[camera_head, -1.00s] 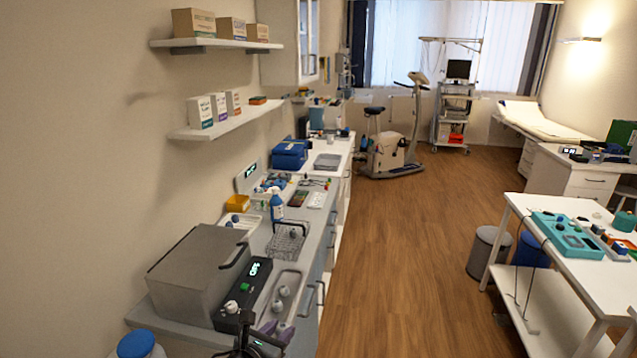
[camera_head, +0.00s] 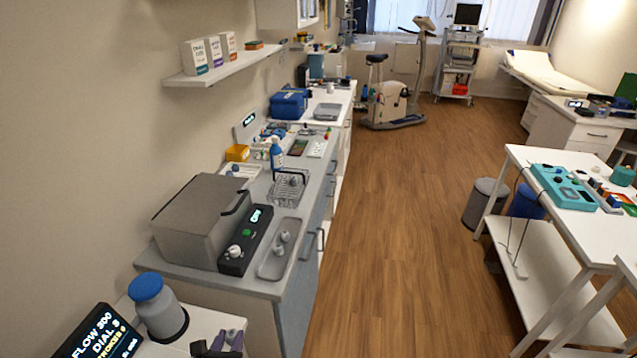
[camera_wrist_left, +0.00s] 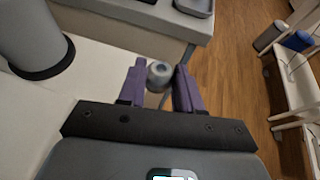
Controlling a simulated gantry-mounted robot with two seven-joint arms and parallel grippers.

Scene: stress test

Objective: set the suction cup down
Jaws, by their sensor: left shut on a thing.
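My left gripper (camera_head: 225,341) shows at the bottom of the head view, with purple fingers, over the white near surface. In the left wrist view the two purple fingers (camera_wrist_left: 160,84) are closed on a small grey suction cup (camera_wrist_left: 158,74), which sits between their tips. I cannot tell from these views whether the cup touches the white surface (camera_wrist_left: 90,60) below. The cup is not clearly seen in the head view. My right gripper is not in view.
A grey jar with a blue lid (camera_head: 150,289) stands left of my gripper, near a dark display (camera_head: 103,337). Beyond is a counter with a grey box (camera_head: 195,232), a dial unit (camera_head: 246,243) and a metal tray (camera_head: 267,272) holding small grey parts. Open floor lies right.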

